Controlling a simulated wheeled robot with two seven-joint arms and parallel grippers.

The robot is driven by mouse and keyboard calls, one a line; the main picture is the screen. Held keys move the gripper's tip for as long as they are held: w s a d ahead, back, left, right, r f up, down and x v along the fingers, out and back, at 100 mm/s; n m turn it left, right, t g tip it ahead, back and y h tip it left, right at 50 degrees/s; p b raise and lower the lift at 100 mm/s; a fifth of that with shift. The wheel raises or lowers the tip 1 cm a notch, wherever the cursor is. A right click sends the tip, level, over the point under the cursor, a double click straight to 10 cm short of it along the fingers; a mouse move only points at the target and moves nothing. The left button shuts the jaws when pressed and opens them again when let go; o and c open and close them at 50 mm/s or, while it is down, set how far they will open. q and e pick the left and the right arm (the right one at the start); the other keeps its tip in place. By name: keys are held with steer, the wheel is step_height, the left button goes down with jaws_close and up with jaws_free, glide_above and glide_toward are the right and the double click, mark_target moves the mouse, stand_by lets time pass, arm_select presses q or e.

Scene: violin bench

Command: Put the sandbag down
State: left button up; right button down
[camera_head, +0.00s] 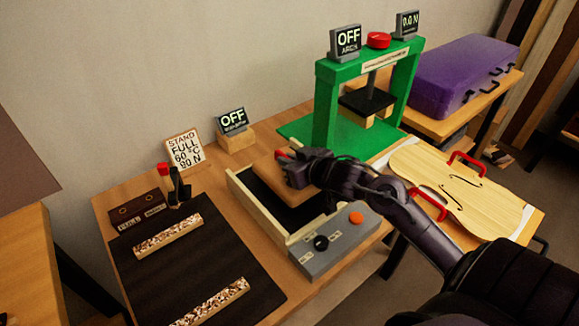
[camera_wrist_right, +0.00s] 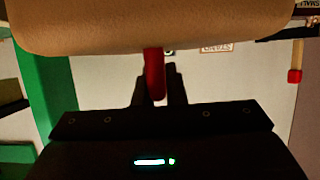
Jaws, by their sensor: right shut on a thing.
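The tan sandbag (camera_head: 268,167) is at the open box with a dark inside (camera_head: 243,198), partly hidden behind my right gripper. My right gripper (camera_head: 287,158) is shut on the sandbag's red handle. In the right wrist view the sandbag (camera_wrist_right: 160,28) fills the top of the picture, and the red handle (camera_wrist_right: 154,78) sits between the two fingers of my right gripper (camera_wrist_right: 158,90). I cannot tell whether the sandbag touches the box. My left gripper is not in view.
A grey control panel (camera_head: 325,262) with a black knob and orange button fronts the box. A green press (camera_head: 326,105) stands behind, right. A violin plate (camera_head: 445,185) with red handles lies right. A dark mat (camera_head: 190,262) with two speckled bars lies left. A purple case (camera_head: 460,75) is far right.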

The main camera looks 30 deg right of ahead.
steer(key=shift+f, duration=0.6)
steer(key=c, duration=1.9)
jaws_free()
steer(key=shift+f, duration=0.3)
steer(key=o, duration=0.4)
steer(key=shift+r, duration=0.2)
steer(key=v, duration=1.2)
steer(key=shift+s+a+p, duration=0.1)
steer(key=shift+p, duration=0.25)
steer(key=shift+f, duration=0.1)
